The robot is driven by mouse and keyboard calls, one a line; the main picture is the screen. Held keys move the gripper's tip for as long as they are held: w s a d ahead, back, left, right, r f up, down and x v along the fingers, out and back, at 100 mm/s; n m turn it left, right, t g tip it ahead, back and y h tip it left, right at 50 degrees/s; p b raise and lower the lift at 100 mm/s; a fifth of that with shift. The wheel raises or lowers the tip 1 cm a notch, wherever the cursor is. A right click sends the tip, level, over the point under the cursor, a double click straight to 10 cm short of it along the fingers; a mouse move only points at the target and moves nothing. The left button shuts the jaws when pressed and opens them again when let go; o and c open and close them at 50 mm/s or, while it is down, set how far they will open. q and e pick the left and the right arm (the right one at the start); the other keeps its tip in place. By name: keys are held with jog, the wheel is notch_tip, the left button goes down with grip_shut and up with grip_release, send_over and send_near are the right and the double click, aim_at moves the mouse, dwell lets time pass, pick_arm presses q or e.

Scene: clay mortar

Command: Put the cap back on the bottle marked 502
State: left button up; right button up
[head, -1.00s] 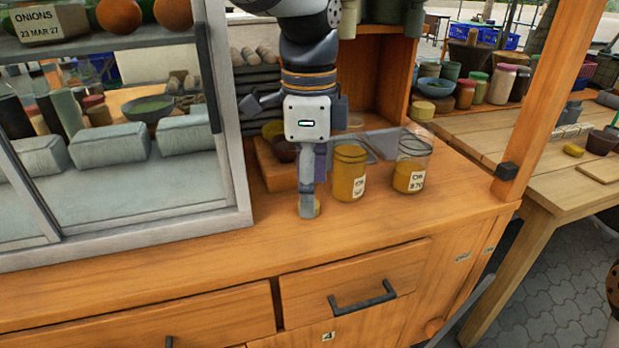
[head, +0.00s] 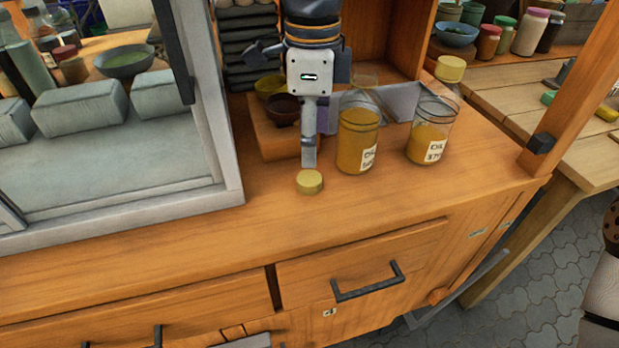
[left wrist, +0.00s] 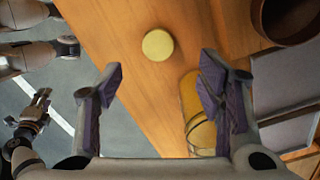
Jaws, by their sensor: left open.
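A round yellow cap (head: 309,181) lies flat on the wooden counter, alone, left of two glass bottles of yellow oil. The nearer, left bottle (head: 358,140) is full and its label is too blurred to read surely. The right bottle (head: 430,135) is about half full; its label seems to read 370. My left gripper (head: 309,162) points down just above and behind the cap, seen edge-on. In the left wrist view my left gripper (left wrist: 160,82) is open and empty, with the cap (left wrist: 158,45) beyond the fingertips. A bottle (left wrist: 195,95) shows beside its right finger. My right gripper seems partly visible at the left there.
Small bowls (head: 283,110) sit on a wooden board behind the gripper. A display case (head: 215,150) stands left of the cap. A wooden post (head: 575,85) rises at the counter's right end. The front strip of the counter is clear.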

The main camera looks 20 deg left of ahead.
aim_at(311, 178)
pick_arm(q)
jog(key=shift+f, duration=1.35)
notch_tip(311, 178, down, 5)
jog(key=shift+s+f, duration=0.1)
jog(key=shift+s, duration=0.05)
jog(key=shift+c, duration=0.5)
jog(key=c, duration=0.7)
